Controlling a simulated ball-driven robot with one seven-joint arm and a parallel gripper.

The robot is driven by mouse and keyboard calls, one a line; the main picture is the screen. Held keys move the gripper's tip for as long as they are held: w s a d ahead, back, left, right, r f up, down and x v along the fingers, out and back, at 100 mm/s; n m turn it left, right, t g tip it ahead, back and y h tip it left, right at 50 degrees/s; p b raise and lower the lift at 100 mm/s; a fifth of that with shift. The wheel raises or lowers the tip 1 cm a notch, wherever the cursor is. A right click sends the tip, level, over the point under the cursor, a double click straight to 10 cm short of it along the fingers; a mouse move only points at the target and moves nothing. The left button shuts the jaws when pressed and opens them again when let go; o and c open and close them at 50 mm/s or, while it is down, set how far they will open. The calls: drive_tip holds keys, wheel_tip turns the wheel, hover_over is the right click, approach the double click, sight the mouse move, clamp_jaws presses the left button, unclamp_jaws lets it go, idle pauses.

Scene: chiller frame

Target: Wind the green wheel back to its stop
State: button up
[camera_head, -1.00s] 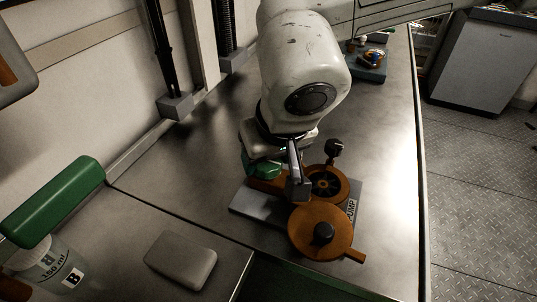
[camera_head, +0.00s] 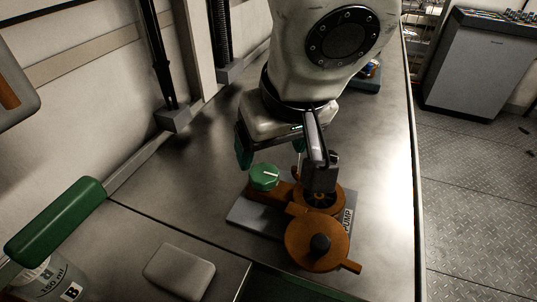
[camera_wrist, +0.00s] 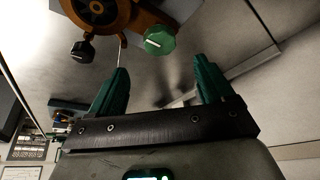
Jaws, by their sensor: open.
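The green wheel (camera_head: 264,177) is a small round knob with a white line on top. It sits at the back left of the orange-brown pump (camera_head: 296,200) on a grey base plate. In the wrist view the green wheel (camera_wrist: 160,40) lies beyond the fingertips, between their lines and apart from both. My gripper (camera_wrist: 162,75) is open and empty, its two green fingers spread wide. In the head view, my gripper (camera_head: 270,152) is above and behind the wheel, with one finger clear to the left and the other mostly hidden.
A dark knob (camera_wrist: 82,51) on an arm sticks out from the pump near the wheel. An orange disc (camera_head: 317,244) with a black hub stands at the front.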

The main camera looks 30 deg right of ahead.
drive_tip(key=shift+v, duration=1.15)
